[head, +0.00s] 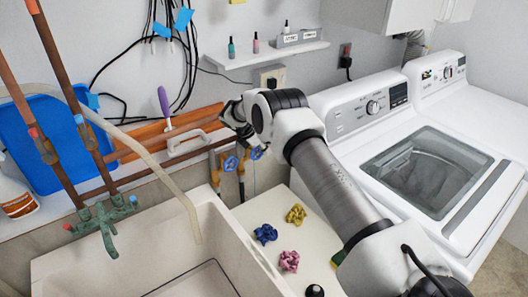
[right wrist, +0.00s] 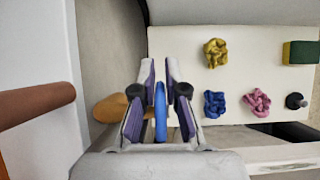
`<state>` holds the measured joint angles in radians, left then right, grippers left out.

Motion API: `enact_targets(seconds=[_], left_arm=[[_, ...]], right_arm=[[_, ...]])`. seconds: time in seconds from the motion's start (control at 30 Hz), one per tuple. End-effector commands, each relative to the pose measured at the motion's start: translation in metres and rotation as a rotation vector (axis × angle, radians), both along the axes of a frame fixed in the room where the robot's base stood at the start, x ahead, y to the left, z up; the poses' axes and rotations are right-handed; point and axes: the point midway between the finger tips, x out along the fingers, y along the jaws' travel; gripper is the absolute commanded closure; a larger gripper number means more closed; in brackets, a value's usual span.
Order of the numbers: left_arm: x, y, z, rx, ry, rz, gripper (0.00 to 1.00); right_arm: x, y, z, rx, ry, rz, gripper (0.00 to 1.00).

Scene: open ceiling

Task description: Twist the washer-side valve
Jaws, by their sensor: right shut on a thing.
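Two blue valve handles sit on the pipes by the wall in the head view. The left handle (head: 231,163) shows clear of my fingers. The washer-side handle (head: 257,153), nearer the washer, is partly hidden by my right gripper (head: 246,146). In the right wrist view, a blue handle (right wrist: 160,112) stands edge-on between the two fingers of my right gripper (right wrist: 159,85), which is shut on it. The head view places the gripper at the washer-side handle. My left gripper is not in view.
A white washer (head: 348,118) stands at right and a utility sink (head: 120,250) at left. Between them a cream surface (head: 250,212) carries blue, yellow and pink crumpled pieces, a sponge and a dark knob. Copper pipes (head: 70,110) and a shelf (head: 268,55) flank the valves.

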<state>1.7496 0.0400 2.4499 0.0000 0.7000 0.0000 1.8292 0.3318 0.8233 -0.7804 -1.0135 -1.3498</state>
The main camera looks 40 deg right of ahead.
Motion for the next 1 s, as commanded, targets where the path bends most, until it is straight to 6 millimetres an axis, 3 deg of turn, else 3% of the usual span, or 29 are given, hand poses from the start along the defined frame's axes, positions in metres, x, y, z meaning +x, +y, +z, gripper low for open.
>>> enact_targets(seconds=[0.3, 0.4, 0.77, 1.0], left_arm=[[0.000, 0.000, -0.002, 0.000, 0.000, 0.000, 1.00], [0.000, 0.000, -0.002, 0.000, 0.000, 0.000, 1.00], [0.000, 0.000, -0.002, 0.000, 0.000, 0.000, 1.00], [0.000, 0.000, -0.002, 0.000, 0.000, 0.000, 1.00]], right_arm=[[-0.001, 0.000, -0.003, 0.036, 0.000, 0.000, 1.00], [-0.001, 0.000, -0.003, 0.036, 0.000, 0.000, 0.62], [0.000, 0.002, 0.002, 0.035, -0.003, 0.002, 0.62], [0.004, 0.026, 0.043, 0.035, -0.006, 0.004, 0.62]])
